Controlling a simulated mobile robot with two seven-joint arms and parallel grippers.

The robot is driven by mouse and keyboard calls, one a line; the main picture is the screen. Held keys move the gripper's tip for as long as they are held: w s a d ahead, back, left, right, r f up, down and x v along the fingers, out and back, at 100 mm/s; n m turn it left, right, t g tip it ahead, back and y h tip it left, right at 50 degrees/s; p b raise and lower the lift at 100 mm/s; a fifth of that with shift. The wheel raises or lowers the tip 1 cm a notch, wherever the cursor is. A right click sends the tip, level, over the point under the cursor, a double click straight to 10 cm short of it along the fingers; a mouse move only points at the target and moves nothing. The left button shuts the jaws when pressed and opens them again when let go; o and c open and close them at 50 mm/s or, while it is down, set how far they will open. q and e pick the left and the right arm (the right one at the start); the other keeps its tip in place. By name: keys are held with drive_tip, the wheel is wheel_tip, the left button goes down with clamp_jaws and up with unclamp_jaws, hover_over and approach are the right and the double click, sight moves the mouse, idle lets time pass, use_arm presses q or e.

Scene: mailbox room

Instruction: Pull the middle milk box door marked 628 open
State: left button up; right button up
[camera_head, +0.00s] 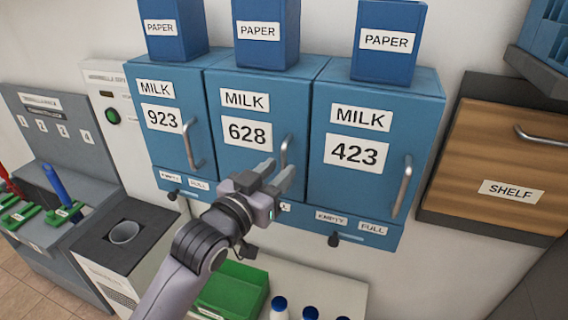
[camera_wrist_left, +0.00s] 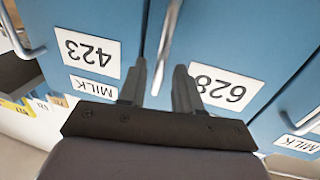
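The middle blue milk box door marked 628 (camera_head: 229,113) looks shut, level with its neighbours. Its metal handle (camera_head: 286,150) is upright on the door's right side, its lower part hidden behind my gripper. My left gripper (camera_head: 277,173) is at the lower end of this handle. In the left wrist view, upside down, the fingers of my left gripper (camera_wrist_left: 162,82) are apart. The handle (camera_wrist_left: 168,42) shows between them, with no clear contact. The 628 label (camera_wrist_left: 226,88) is to the right there. My right gripper is not in view.
Milk doors 923 (camera_head: 155,95) and 423 (camera_head: 345,190) flank the middle one, each with a handle. Blue paper boxes (camera_head: 262,50) stand on top. A wooden shelf door (camera_head: 510,150) is at right. A green bin (camera_head: 235,290) and several bottles are below.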

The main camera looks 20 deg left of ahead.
use_arm(q)
drive_tip(key=shift+x, duration=1.5)
clamp_jaws()
